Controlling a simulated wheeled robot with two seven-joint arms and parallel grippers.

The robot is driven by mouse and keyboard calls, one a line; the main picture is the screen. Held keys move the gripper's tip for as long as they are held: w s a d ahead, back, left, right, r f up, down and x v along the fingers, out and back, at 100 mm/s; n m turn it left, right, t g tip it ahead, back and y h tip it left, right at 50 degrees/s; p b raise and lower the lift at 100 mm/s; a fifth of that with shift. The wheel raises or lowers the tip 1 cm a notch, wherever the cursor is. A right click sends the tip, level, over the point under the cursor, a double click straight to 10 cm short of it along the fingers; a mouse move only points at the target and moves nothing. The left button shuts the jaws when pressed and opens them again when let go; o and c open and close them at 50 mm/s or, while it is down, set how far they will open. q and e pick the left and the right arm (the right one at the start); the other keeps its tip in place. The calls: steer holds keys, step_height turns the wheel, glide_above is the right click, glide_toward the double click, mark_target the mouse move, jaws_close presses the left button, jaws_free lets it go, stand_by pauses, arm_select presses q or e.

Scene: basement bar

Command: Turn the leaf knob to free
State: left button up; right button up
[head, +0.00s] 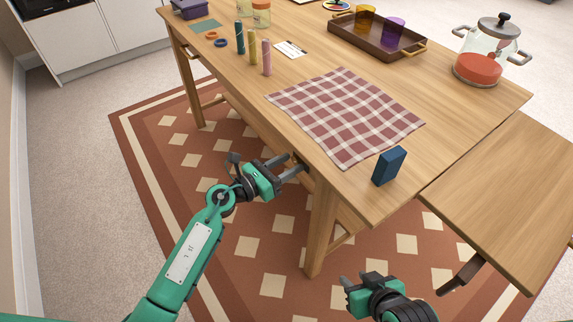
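The wooden table (450,120) has a leaf (510,200) at its right end, level or nearly level with the top, with a dark curved bracket (463,275) under it. A small dark part (300,158), which may be the leaf knob, shows under the table's front edge; its setting is too small to read. My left gripper (288,166) is open, its fingertips pointing right at that part; I cannot tell whether they touch it. My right gripper (358,281) is low in front of the table, left of the bracket, apparently open and empty.
A checked cloth (345,115) and a dark blue box (389,166) lie near the front edge. A tray (365,50) with cups and a glass pot (482,60) stand farther back. A table leg (320,230) stands between my grippers. A patterned rug (180,150) covers the floor.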

arm_select(q)
steer(key=c, duration=0.7)
arm_select(e)
steer(key=shift+s, duration=0.15)
